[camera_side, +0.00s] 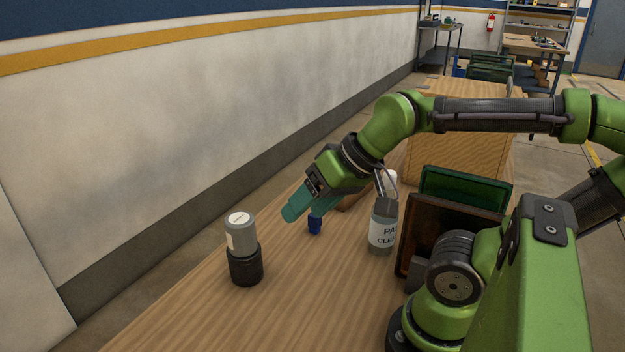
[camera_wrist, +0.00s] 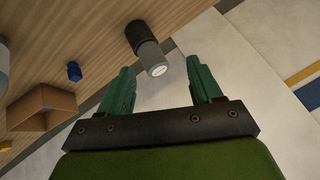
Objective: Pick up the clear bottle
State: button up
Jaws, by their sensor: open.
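A grey rounded edge (camera_wrist: 3,68) at the left of the wrist view may be the bottle; I cannot tell.
A grey container with a black lower part (camera_side: 243,250) stands at the front left, also visible beyond the fingers (camera_wrist: 146,48). A small blue object (camera_side: 314,224) and an open wooden box (camera_wrist: 42,108) lie nearby. Dark and green panels (camera_side: 455,235) stand right of the bottle.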

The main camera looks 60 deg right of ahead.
jog(key=d+r+m+h, duration=0.3)
jog(key=d+m+h, duration=0.1)
jog(key=d, duration=0.8)
jog(key=m+g+h, duration=0.2)
jog(key=m+g, duration=0.2)
jog(key=g, duration=0.1)
send_near(391, 172)
jog(key=x, duration=1.2)
jog(key=shift+f, duration=0.4)
jog(key=shift+c, duration=0.4)
jog(key=shift+r, duration=0.1)
grip_shut()
